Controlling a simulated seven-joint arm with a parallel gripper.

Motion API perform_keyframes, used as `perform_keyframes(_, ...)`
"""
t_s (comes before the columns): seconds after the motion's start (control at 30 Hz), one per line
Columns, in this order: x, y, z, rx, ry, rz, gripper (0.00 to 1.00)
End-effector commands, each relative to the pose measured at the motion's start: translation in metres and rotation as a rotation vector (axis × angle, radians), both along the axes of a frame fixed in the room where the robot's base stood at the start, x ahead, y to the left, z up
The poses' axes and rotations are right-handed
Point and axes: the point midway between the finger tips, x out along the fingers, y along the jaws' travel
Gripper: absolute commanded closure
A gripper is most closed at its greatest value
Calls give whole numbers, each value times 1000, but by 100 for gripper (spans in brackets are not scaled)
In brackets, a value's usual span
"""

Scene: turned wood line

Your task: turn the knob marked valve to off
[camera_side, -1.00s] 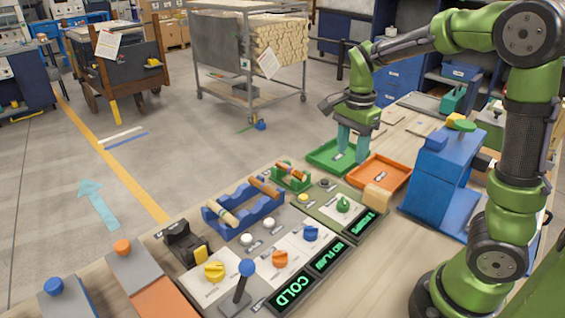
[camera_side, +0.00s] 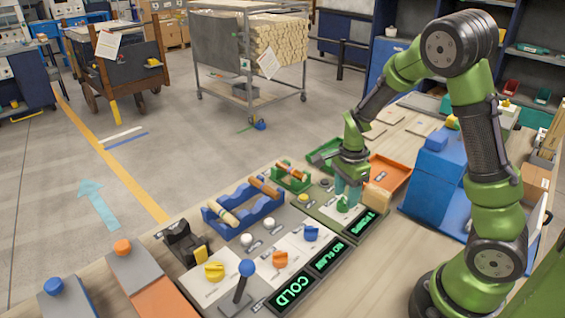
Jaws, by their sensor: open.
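Several knobs stand on the bench panels: a yellow knob (camera_side: 214,271), an orange knob (camera_side: 280,260), a blue knob (camera_side: 311,233) and a green knob (camera_side: 343,205). Their labels are too small to read, so I cannot tell which is marked valve. My gripper (camera_side: 346,192) points down with its teal fingers open at the green knob, partly covering it. I cannot tell whether the fingers touch the knob. A lit display (camera_side: 373,223) sits beside the green knob.
Lit displays reading COLD (camera_side: 292,291) and apparently NO FLOW (camera_side: 327,257) sit by the other knobs. A blue-topped lever (camera_side: 246,269) stands at the front. A blue rack (camera_side: 240,208) holds turned wood. An orange tray (camera_side: 393,173) and tan block (camera_side: 376,197) are close right of my gripper.

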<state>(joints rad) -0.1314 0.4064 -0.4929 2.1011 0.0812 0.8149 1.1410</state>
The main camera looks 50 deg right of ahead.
Motion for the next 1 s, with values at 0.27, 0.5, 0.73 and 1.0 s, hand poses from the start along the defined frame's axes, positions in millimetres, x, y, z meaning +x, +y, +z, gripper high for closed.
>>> perform_keyframes(0.27, 0, 0, -23, 0, 0, 1, 52)
perform_keyframes(0.5, 0, 0, -24, 0, -1, 1, 52)
perform_keyframes(0.73, 0, 0, -24, 0, -1, 1, 83)
perform_keyframes(1.0, 1, 0, -23, 1, -1, 14, 93)
